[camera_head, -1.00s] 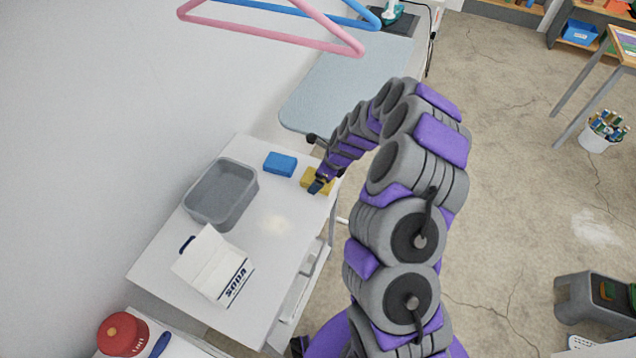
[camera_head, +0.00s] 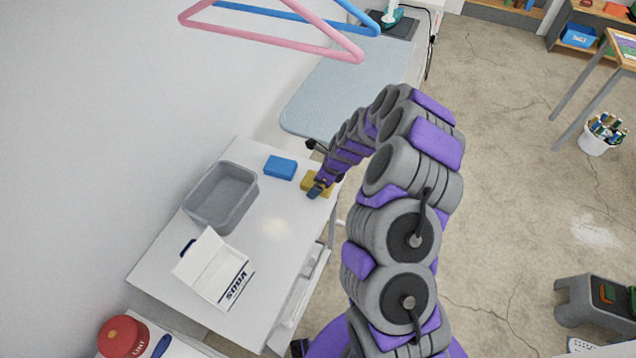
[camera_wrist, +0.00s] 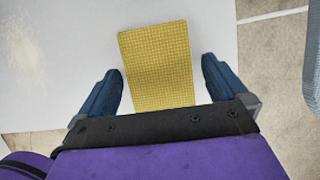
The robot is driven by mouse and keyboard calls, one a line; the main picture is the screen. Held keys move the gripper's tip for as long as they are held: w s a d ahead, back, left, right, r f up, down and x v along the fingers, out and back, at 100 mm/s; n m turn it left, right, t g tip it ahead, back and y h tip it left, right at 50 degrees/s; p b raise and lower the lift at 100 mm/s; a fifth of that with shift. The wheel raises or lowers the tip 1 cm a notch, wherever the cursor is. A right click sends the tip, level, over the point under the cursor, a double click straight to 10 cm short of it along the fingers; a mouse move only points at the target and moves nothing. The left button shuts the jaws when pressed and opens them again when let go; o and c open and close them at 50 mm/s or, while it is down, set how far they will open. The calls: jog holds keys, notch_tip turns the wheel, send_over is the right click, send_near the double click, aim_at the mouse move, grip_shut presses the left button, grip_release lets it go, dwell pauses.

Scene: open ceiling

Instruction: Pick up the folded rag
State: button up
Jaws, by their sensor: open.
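The folded rag (camera_wrist: 157,55) is a flat yellow rectangle with a waffle-like texture, lying on the white table. In the head view the rag (camera_head: 312,179) is near the table's right edge, partly covered by my gripper (camera_head: 315,191). In the wrist view my gripper (camera_wrist: 161,68) is open, with one blue finger on each side of the rag. Gaps of white table show between the fingers and the rag's sides, so neither finger touches it. The rag's near end is hidden by the gripper's dark palm bar. Height above the table is hard to tell.
On the white table (camera_head: 278,262) are a blue block (camera_head: 280,167), a grey bin (camera_head: 190,207) and an open white soda box (camera_head: 212,268). An ironing board (camera_head: 340,85) stands beyond. Pink (camera_head: 300,50) and blue hangers hang above.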

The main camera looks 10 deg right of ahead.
jog(key=shift+c, duration=0.5)
jog(key=c, duration=0.9)
jog(key=shift+r+b, duration=0.1)
jog(key=shift+b, duration=0.45)
jog(key=r+p, duration=0.1)
jog(key=r, duration=0.1)
jog(key=s+r+p, duration=0.1)
jog(key=r, duration=0.1)
jog(key=s+p, duration=0.1)
jog(key=s, duration=0.4)
jog(key=s+p, duration=0.1)
jog(key=s, duration=0.4)
jog(key=s+r+p, duration=0.1)
jog(key=s, duration=0.4)
jog(key=shift+a+r, duration=0.1)
jog(key=shift+a, duration=0.2)
